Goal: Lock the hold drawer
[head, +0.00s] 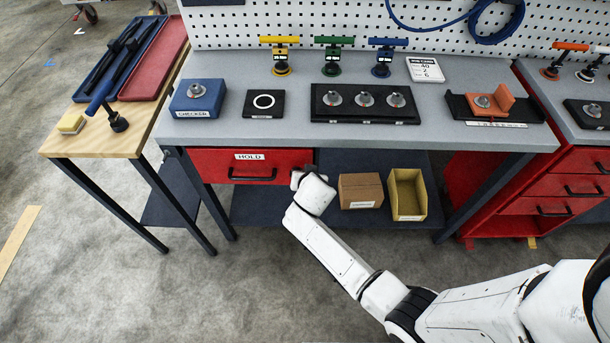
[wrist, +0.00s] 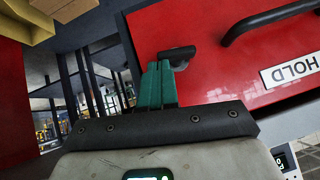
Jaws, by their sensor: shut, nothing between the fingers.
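The red hold drawer (head: 216,160) is under the grey workbench, with a white HOLD label and a black handle (head: 252,175). It looks closed in the head view. In the wrist view the drawer front (wrist: 215,80) fills the right side, with a dark lock lever (wrist: 177,52) on a silver round base near its edge. My gripper (wrist: 158,68) has its teal fingers shut and empty. The fingertips are right beside the lever; I cannot tell if they touch it. In the head view my gripper (head: 303,177) is at the drawer's right end and hides the lock.
A brown box (head: 361,190) and a yellow bin (head: 407,194) stand on the lower shelf right of my gripper. The bench top (head: 440,95) holds a blue checker box (head: 198,98) and several fixtures. A red drawer cabinet (head: 565,187) is at right. The floor in front is clear.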

